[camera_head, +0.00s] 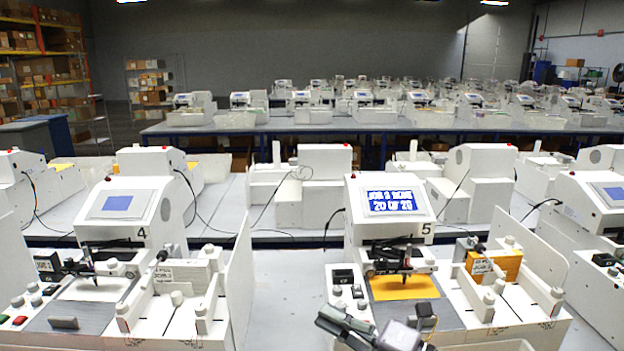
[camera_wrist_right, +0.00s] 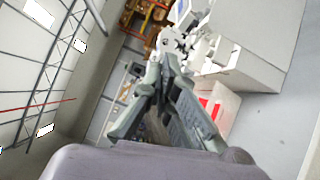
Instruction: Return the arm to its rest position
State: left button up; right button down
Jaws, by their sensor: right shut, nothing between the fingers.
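My right gripper (camera_head: 326,318) is at the bottom middle of the head view, in front of plotter 5 (camera_head: 388,262). Its dark fingers point up and left. In the right wrist view its fingers (camera_wrist_right: 166,50) come together at the tips with nothing between them. Plotter 5 has a lit screen (camera_head: 391,201) that reads "20 of 20". An orange-yellow sheet (camera_head: 404,287) lies under its pen carriage (camera_head: 390,257). A stack of orange-yellow cards (camera_head: 508,266) stands in its tray on the right. My left gripper is out of view.
Plotter 4 (camera_head: 128,212) stands to the left, with a white sheet under its pen. Another plotter (camera_head: 590,225) stands at the right edge. A strip of pale table (camera_head: 290,290) is clear between plotters 4 and 5. Rows of machines and shelves (camera_head: 45,70) fill the back.

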jog(key=d+m+t+h, duration=1)
jog(key=d+m+h, duration=0.2)
jog(key=m, duration=0.8)
jog(key=s+d+f+m+g+h, duration=0.3)
jog(key=d+f+m, duration=0.1)
jog(key=f, duration=0.3)
jog(key=s+d+f+m+g+h, duration=0.3)
jog(key=d+f+m, duration=0.1)
jog(key=f, duration=0.3)
jog(key=s+a+f+m+g+y, duration=0.1)
jog(key=s+a+f+g, duration=0.1)
jog(key=s+f+g, duration=0.6)
jog(key=s+a+f+g+y, duration=0.1)
jog(key=s+f+g, duration=0.35)
jog(key=s, duration=0.75)
notch_tip(320, 180, down, 30)
jog(key=s+b, duration=0.2)
pick_arm(q)
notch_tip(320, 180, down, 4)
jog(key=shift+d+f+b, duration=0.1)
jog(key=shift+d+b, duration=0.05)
jog(key=shift+b, duration=0.95)
pick_arm(e)
jog(key=s+d+f, duration=0.2)
jog(key=s+f, duration=1.4)
jog(key=f, duration=0.1)
jog(key=shift+s+d+f+g, duration=0.15)
jog(key=shift+d+f+g, duration=0.2)
jog(key=shift+g, duration=0.1)
